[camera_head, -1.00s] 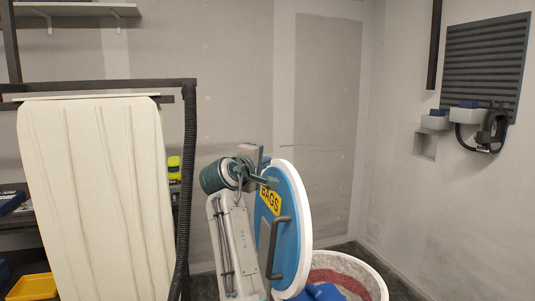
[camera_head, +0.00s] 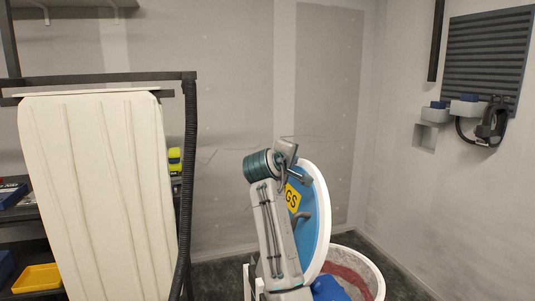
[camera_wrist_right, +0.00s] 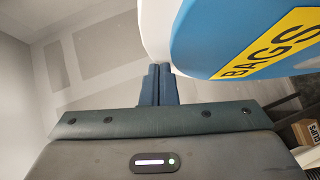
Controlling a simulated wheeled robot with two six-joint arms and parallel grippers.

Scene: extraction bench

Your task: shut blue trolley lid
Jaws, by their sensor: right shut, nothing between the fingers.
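The lid (camera_head: 312,225) is a round blue disc with a white rim, a yellow BAGS label and a dark bar handle (camera_head: 300,216). It stands upright, raised at the edge of the round whitish trolley bin (camera_head: 371,275). My right arm hides its left side. My right gripper (camera_head: 287,150) is at the lid's top edge in the head view; its fingertips are hard to make out there. In the right wrist view its dark blue fingers (camera_wrist_right: 158,70) are together and empty, close beside the lid's white rim (camera_wrist_right: 155,35). Contact cannot be told. My left gripper is out of view.
A cream ribbed panel (camera_head: 95,195) in a dark frame with a hose (camera_head: 188,180) stands at left. A yellow tray (camera_head: 37,279) sits low behind it. Blue material (camera_head: 329,289) lies in the bin. A grey slatted wall panel (camera_head: 487,60) hangs at right.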

